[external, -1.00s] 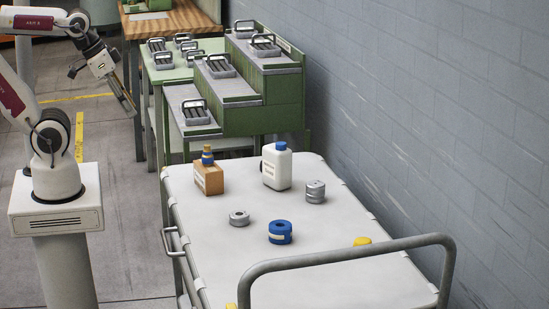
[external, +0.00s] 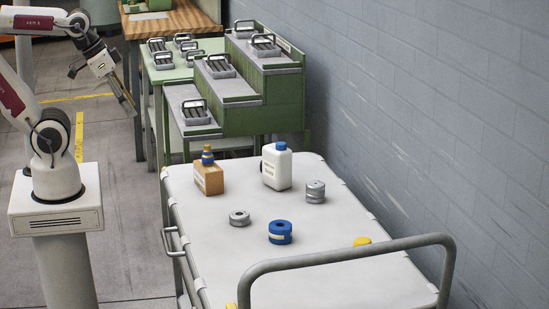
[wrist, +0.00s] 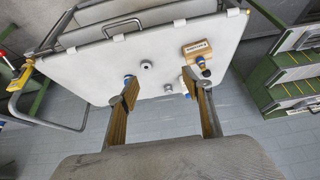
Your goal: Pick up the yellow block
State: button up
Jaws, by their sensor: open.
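A small yellow piece (external: 362,241) lies on the white cart top behind the curved rail in the external view, partly hidden by it. A second yellow piece (external: 231,306) is cut off at the bottom edge. In the wrist view, a yellow piece (wrist: 22,76) shows at the far left by the cart's handle; I cannot tell which of these two it is. My gripper (external: 128,102) hangs in the air left of the cart, well away from both pieces. In the wrist view its fingers (wrist: 160,82) are apart with nothing held between them.
The curved rail (external: 350,253) crosses the near end. Green stepped shelves (external: 265,105) stand behind; a wall is right.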

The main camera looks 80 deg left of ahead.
jog(key=w+d+f+m+t+h, duration=0.1)
jog(key=w+d, duration=0.4)
jog(key=w, duration=0.6)
jog(key=w+d+f+t+h, duration=0.1)
jog(key=w+d, duration=0.4)
jog(key=w, duration=0.5)
jog(key=w+d+f+m+t+h, duration=0.1)
jog(key=w+d, duration=0.4)
jog(key=w, duration=0.6)
jog(key=w+d+f+t, duration=0.2)
jog(key=w+d+f, duration=0.8)
jog(key=f, duration=0.1)
jog(key=t, duration=0.2)
send_near(354, 243)
jog(key=shift+w+f, duration=0.1)
jog(key=shift+w, duration=1.1)
jog(key=shift+d+f+y, duration=0.25)
jog(key=shift+f+y, duration=0.05)
jog(key=shift+f, duration=0.3)
jog(key=shift+w, duration=0.15)
jog(key=shift+x, duration=1.15)
jog(key=shift+w, duration=0.15)
